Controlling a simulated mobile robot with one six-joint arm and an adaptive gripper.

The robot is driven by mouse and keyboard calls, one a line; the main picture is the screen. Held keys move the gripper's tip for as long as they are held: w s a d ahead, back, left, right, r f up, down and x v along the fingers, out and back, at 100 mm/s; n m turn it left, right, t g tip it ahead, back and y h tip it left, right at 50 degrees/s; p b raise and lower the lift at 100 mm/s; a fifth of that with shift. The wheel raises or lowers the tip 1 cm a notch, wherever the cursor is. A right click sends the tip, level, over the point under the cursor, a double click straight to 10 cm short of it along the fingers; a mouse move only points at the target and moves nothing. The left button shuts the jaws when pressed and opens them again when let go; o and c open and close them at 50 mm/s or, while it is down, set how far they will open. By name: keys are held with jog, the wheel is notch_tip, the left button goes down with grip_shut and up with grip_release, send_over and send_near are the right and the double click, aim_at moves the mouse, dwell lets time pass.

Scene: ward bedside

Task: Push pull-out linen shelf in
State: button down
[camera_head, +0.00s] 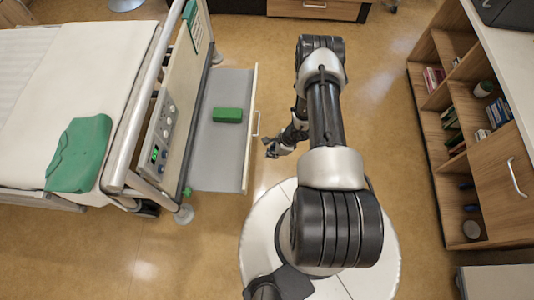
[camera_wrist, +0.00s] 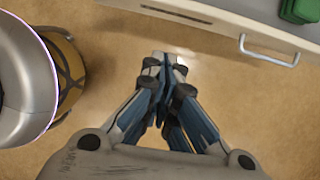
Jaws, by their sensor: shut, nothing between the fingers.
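The pull-out linen shelf (camera_head: 207,165) stands out from the foot end of the bed. It is a grey tray with a pale front panel and a metal handle (camera_head: 256,124) on its right side. A green folded cloth (camera_head: 228,115) lies on it. My gripper (camera_head: 270,149) is to the right of the shelf front, below the handle in the head view, and apart from it. In the wrist view my gripper (camera_wrist: 165,62) is shut and empty, with the shelf front (camera_wrist: 190,12) and handle (camera_wrist: 270,52) beyond it at the top right.
The bed (camera_head: 70,60) with a green cloth (camera_head: 80,155) is at the left. Its control panel (camera_head: 162,140) and rail stand beside the shelf. A wooden cabinet (camera_head: 500,160) with open compartments is at the right. The floor (camera_head: 390,110) between my arm and the cabinet is clear.

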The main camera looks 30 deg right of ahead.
jog(key=w+a+f+b, duration=0.3)
jog(key=a+f+b, duration=0.1)
jog(key=f, duration=0.3)
jog(key=shift+w+a, duration=0.4)
jog(key=shift+a, duration=0.45)
jog(key=shift+a+r, duration=0.1)
